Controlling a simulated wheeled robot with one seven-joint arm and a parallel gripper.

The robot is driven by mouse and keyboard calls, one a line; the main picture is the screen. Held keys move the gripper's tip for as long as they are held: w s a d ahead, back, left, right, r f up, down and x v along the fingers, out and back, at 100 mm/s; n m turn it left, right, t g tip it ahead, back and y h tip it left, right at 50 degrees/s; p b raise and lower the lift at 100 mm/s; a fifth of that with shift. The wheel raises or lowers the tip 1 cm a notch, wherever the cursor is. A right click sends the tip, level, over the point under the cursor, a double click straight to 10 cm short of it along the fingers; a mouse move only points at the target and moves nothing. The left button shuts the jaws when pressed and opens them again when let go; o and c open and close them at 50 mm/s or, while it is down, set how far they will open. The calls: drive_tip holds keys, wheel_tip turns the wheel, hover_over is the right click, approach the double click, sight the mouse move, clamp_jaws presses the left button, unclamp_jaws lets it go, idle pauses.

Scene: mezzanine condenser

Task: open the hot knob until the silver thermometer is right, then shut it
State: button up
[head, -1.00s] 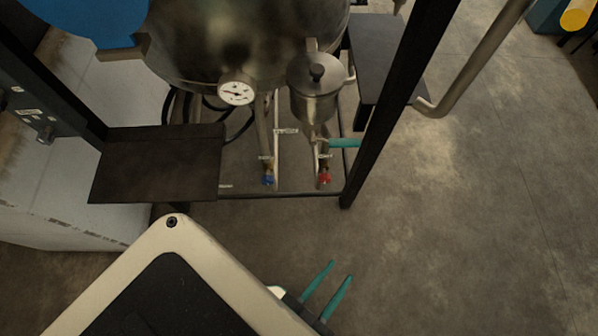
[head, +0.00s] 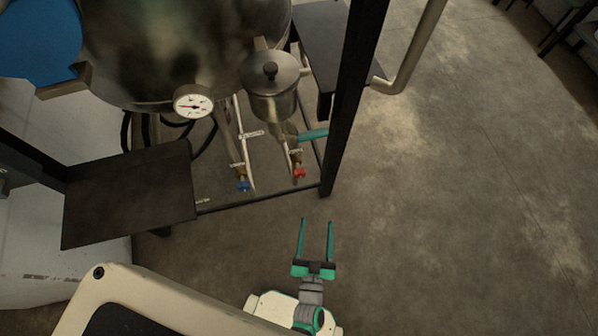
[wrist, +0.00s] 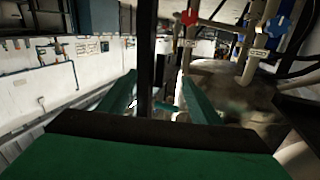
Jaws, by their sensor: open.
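The hot knob is red (head: 299,172) and sits low on a pipe under the small silver pot (head: 272,84); it also shows in the wrist view (wrist: 189,17). A blue knob (head: 243,186) sits on the pipe to its left, and shows at the upper right of the wrist view (wrist: 277,27). A round white-faced dial in a silver rim (head: 194,102) is on the big tank; its reading is too small to tell. My gripper (head: 316,222) has its two teal fingers apart, with nothing between them. It is below and slightly right of the red knob, not touching it.
A black frame post (head: 353,95) stands right of the knobs, and a low frame bar (head: 260,200) runs below them. A dark plate (head: 130,190) is at the left. A teal lever (head: 313,135) sticks out above the red knob. Open floor (head: 450,200) lies to the right.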

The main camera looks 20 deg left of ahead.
sight(301, 176)
drive_tip(key=w+a+f+n+g+y, duration=0.2)
drive_tip(key=w+a+f+y, duration=0.45)
drive_tip(key=w+f, duration=0.55)
drive_tip(key=shift+h, duration=0.25)
drive_tip(key=x, duration=1.1)
drive_tip(key=shift+w+a+r, duration=0.2)
drive_tip(key=shift+w+r, duration=0.05)
drive_tip(key=shift+w, duration=0.05)
drive_tip(key=c, duration=1)
